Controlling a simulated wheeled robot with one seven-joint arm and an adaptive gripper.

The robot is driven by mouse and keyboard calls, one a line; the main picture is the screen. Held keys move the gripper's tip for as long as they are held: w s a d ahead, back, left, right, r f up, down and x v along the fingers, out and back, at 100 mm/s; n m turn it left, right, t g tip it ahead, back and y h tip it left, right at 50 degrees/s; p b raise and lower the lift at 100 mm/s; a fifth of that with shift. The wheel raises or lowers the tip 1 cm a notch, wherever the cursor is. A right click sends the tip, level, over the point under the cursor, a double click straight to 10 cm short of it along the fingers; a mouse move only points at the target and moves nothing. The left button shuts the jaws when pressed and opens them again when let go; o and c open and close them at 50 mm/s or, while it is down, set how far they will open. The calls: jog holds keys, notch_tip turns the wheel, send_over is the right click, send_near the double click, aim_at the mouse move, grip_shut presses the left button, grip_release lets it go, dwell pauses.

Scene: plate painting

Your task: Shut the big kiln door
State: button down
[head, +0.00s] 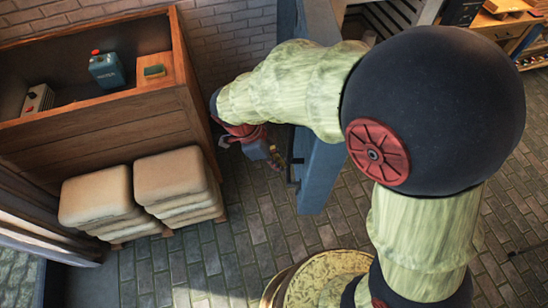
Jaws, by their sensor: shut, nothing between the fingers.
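The big kiln door (321,172) looks like a tall blue panel standing edge-on in the middle of the view, swung out from the kiln. A dark handle (292,170) sits on its left side. The kiln's opening (392,14), with slatted racks inside, shows at the top, partly hidden by my arm. My gripper (277,162) points down just left of the door, close to the handle. It is shut and empty. I cannot tell whether it touches the door. My arm hides the door's upper middle.
A round golden-patterned top (322,280) is at the bottom. Brick floor (225,255) between them is clear.

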jog(key=d+f, duration=0.3)
jog(key=d, duration=0.2)
jog(key=shift+d+f, duration=0.15)
jog(key=shift+f, duration=0.2)
jog(key=shift+d, duration=0.1)
